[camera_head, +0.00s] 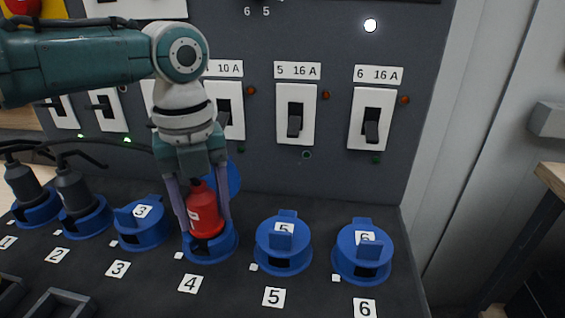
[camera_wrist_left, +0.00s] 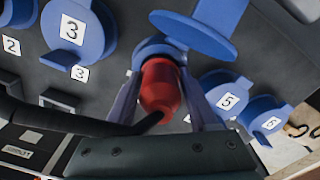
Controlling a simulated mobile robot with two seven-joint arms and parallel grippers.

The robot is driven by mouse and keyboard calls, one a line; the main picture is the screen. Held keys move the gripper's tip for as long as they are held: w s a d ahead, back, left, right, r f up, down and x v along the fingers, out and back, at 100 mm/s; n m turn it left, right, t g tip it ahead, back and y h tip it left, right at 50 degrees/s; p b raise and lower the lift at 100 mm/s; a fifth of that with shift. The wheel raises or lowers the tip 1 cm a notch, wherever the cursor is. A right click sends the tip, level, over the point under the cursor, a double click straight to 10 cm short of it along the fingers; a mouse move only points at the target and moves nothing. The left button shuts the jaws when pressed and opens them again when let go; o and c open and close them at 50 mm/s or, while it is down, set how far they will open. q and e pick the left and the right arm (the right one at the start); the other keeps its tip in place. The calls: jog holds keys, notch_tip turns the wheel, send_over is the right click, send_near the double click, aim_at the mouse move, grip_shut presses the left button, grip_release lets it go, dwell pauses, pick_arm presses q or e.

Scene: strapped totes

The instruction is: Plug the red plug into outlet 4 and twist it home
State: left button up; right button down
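The red plug (camera_head: 206,212) stands in the blue socket of outlet 4 (camera_head: 210,250), its lower end inside the ring. The outlet's blue lid is raised behind it. My left gripper (camera_head: 206,220) comes down from above with one finger on each side of the plug, shut on its body. In the left wrist view the red plug (camera_wrist_left: 160,88) sits between the fingers against the blue socket, and a dark cable leaves it toward the left. How far the plug is turned cannot be told. My right gripper is not in view.
Black plugs (camera_head: 75,190) sit in outlets 1 and 2. Outlets 3 (camera_head: 141,228), 5 (camera_head: 283,245) and 6 (camera_head: 362,255) have lids closed. Switches (camera_head: 296,115) line the upright panel behind. Dark trays (camera_head: 62,305) lie at the front left.

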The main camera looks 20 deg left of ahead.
pick_arm(q)
jog(key=o, duration=0.4)
notch_tip(320, 180, up, 10)
jog(key=shift+f, duration=0.1)
jog(key=s+d+f+n+p, duration=0.1)
jog(key=s+d+f+n, duration=0.1)
jog(key=s+d, duration=0.1)
jog(key=s+d+f+n+t+h+p, duration=0.1)
jog(key=s+d+f+n, duration=0.1)
jog(key=d, duration=0.3)
jog(key=s+d+f+n+h+p, duration=0.1)
jog(key=s+d+f+n, duration=0.2)
jog(key=s+d+n, duration=0.1)
jog(key=shift+s, duration=0.25)
jog(key=s+a+r+n+t+y+p, duration=0.1)
jog(key=s+a+n, duration=0.2)
jog(key=s+n, duration=0.4)
jog(key=s+a+r+n+t+y+p, duration=0.1)
jog(key=s+a+n+t, duration=0.3)
jog(key=n, duration=0.6)
jog(key=r+p, duration=1.2)
jog(key=r+g+p, duration=0.1)
jog(key=r+p, duration=1.2)
jog(key=d+r+g+p, duration=0.1)
jog(key=r+p, duration=1.2)
jog(key=shift+s+d+r, duration=0.1)
jog(key=shift+s+r, duration=0.15)
jog(key=shift+s, duration=0.05)
